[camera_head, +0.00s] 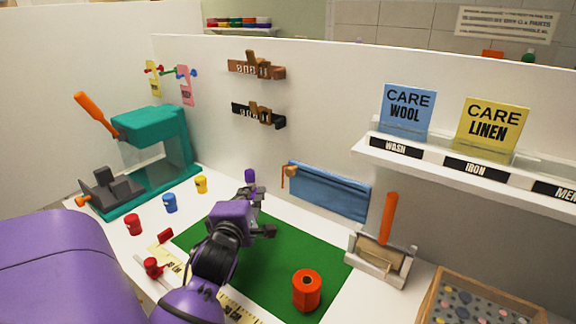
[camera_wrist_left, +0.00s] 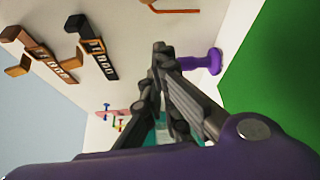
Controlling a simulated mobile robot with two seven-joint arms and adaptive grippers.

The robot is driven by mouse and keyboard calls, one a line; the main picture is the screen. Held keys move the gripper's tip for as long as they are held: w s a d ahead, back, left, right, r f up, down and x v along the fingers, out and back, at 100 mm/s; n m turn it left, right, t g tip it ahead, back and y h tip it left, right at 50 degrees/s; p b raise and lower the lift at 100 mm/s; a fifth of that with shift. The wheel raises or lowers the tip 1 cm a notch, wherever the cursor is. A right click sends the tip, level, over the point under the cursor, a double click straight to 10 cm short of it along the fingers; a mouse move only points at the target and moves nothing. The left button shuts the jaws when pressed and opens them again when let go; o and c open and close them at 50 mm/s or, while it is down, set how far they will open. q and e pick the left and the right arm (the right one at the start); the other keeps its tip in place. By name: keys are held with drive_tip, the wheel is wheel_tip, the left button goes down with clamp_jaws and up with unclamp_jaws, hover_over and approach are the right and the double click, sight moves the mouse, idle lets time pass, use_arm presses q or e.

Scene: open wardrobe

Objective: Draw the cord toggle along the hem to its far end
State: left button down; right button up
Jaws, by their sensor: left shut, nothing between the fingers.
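A blue cloth strip (camera_head: 328,191) hangs low on the back panel, with its hem along the top edge. A small orange-brown toggle (camera_head: 291,170) sits at the hem's left end, with a thin orange cord hanging beside it. A piece of orange cord (camera_wrist_left: 172,10) shows at the top edge of the left wrist view. My left gripper (camera_head: 252,191) is shut and empty. Its fingertips (camera_wrist_left: 160,48) are close to a purple spool, left of the toggle and apart from it. My right gripper is not in view.
The purple spool (camera_head: 250,175) stands behind the green mat (camera_head: 300,262). A red-orange cylinder (camera_head: 306,292) stands on the mat. An orange-handled tool (camera_head: 390,217) stands right of the cloth, below a shelf (camera_head: 450,172). A teal press (camera_head: 153,150) stands at the left.

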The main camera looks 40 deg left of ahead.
sight(292, 170)
use_arm(q)
drive_tip(key=w+a+p, duration=0.1)
drive_tip(key=w, duration=0.8)
drive_tip(key=shift+a+r, duration=0.15)
drive_tip(key=shift+a, duration=0.2)
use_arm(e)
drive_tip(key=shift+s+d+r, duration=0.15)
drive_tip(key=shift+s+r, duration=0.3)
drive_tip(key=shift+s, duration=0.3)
use_arm(q)
drive_tip(key=shift+s, duration=0.1)
